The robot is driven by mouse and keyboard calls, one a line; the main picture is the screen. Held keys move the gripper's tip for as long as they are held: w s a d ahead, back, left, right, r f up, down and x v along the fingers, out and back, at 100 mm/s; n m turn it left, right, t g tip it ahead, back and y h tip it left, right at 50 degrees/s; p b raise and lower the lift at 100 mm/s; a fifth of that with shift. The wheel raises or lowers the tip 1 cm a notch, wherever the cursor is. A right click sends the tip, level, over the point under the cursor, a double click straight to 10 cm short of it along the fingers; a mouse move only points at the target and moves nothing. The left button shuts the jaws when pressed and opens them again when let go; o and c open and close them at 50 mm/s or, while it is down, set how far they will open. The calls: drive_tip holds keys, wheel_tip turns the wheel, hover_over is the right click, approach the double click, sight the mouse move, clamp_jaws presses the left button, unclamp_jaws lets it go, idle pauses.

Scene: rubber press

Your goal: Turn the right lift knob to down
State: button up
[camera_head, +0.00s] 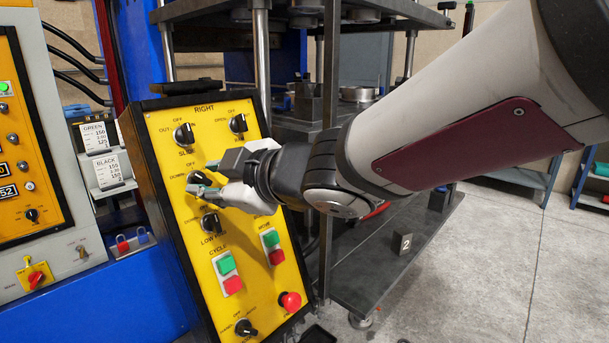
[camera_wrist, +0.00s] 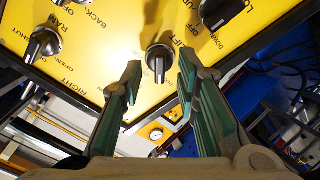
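The yellow right control panel (camera_head: 165,125) carries several black knobs. The lift knob (camera_head: 197,178), with "DOWN" beside it, is partly hidden by my gripper in the head view. In the wrist view the knob marked with "DOWN" and "UP" (camera_wrist: 217,12) is at the upper right, cut by the frame edge. My gripper (camera_wrist: 160,62) is open and empty, with green-padded fingers pointing at the panel. I cannot tell whether the fingers touch anything.
The slide knob (camera_head: 184,134) and ram knob (camera_head: 239,124) are above my gripper; the low-position knob (camera_head: 211,222) is below. Green and red buttons (camera_head: 228,273) and a red stop button (camera_head: 290,301) are lower. Press columns stand behind my arm.

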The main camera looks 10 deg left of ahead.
drive_tip(key=v, duration=1)
drive_tip(key=w+d+m+t+h+p, duration=0.1)
drive_tip(key=w+d+m+t+h, duration=0.15)
drive_tip(key=d+m+h, duration=0.6)
drive_tip(key=w+d+m+t+h+p, duration=0.1)
drive_tip(key=d+m+t+h, duration=0.25)
drive_tip(key=d, duration=1.05)
drive_tip(key=s+d+f+m+g+h, duration=0.2)
drive_tip(key=s+d+f+m+g, duration=0.45)
drive_tip(key=s+d, duration=0.3)
drive_tip(key=s+f+m+g, duration=0.1)
drive_tip(key=s+f, duration=0.1)
drive_tip(key=s, duration=0.3)
drive_tip(key=s+a+f+m+g+y+p, duration=0.1)
drive_tip(key=s+f+g, duration=0.1)
drive_tip(key=s, duration=0.3)
drive_tip(key=shift+s+a+y, duration=0.2)
drive_tip(key=shift+a+y, duration=0.1)
drive_tip(key=shift+c, duration=0.3)
